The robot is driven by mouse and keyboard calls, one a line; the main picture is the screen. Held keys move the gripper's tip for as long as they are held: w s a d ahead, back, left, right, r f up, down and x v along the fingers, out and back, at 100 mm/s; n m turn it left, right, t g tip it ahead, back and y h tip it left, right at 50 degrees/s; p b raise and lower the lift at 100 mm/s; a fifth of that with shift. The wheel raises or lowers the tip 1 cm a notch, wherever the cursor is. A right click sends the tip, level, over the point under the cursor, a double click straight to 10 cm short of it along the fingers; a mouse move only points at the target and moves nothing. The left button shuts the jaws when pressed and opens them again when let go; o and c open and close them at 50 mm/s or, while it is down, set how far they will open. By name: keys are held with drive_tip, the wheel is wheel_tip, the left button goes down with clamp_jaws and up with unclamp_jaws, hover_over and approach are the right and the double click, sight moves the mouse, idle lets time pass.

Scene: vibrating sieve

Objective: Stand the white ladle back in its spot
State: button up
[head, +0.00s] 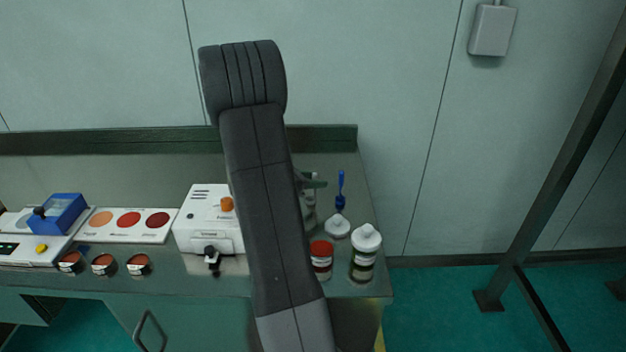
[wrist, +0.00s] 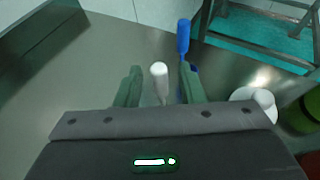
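The white ladle (wrist: 159,72) shows in the wrist view as a pale handle with a rounded end, between the two green fingers of my gripper (wrist: 160,84). A gap shows on each side of the handle, so the fingers look open around it and not closed on it. The ladle's lower part is hidden by my gripper body. In the head view my gripper (head: 312,186) is partly hidden behind my arm, over the right end of the bench, and the ladle cannot be made out there.
A blue-handled tool (head: 341,188) stands close right of my gripper, above a white piece (head: 337,225). A white-capped bottle (head: 364,252) and a red-lidded jar (head: 321,258) stand in front. A white machine (head: 207,222) is left. The bench's right edge is near.

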drive_tip(key=b+v, duration=0.1)
drive_tip(key=v, duration=1.1)
